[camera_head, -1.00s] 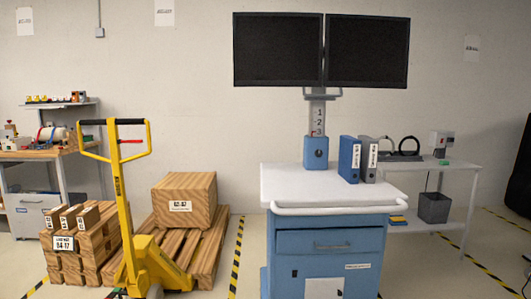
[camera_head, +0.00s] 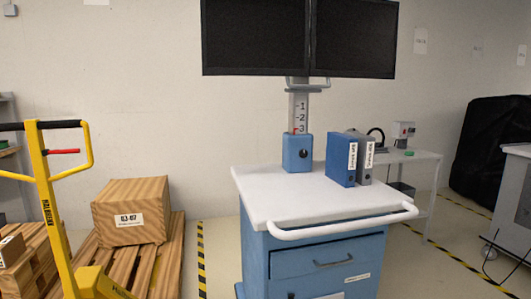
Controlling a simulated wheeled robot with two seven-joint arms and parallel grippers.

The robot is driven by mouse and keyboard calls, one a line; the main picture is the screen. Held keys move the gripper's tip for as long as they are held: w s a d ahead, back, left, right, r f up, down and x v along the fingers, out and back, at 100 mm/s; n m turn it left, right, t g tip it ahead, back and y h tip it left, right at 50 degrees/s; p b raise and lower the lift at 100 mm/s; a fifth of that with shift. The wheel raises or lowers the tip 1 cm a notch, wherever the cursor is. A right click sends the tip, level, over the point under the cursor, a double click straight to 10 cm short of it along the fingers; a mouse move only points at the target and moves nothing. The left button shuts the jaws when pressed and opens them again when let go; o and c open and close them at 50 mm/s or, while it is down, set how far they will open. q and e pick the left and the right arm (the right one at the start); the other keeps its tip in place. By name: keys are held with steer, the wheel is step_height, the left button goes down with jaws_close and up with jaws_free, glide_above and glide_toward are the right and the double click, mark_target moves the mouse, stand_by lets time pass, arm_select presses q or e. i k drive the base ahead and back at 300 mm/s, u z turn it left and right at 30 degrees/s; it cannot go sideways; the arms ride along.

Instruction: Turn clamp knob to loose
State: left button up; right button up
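The clamp knob (camera_head: 304,153) is a small dark round knob on the front of the blue clamp block (camera_head: 291,163). The block stands at the back of the white cart top (camera_head: 262,190), at the foot of a grey post (camera_head: 298,112) marked with numbers. A red mark on the post sits near the 3. Two dark monitors (camera_head: 255,38) are carried on the post above a grey-blue handle. I cannot tell the knob's setting at this size. Neither of my grippers shows in the head view.
Blue and grey binders (camera_head: 341,160) stand on the cart top, right of the block. A white push rail (camera_head: 345,226) runs along the cart's front. A yellow pallet truck (camera_head: 55,220) and a wooden crate (camera_head: 118,224) stand left. A black covered thing (camera_head: 490,150) stands right.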

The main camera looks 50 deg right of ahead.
mark_target(303, 154)
steer(key=z, duration=0.45)
steer(key=i, duration=1.05)
steer(key=z, duration=0.75)
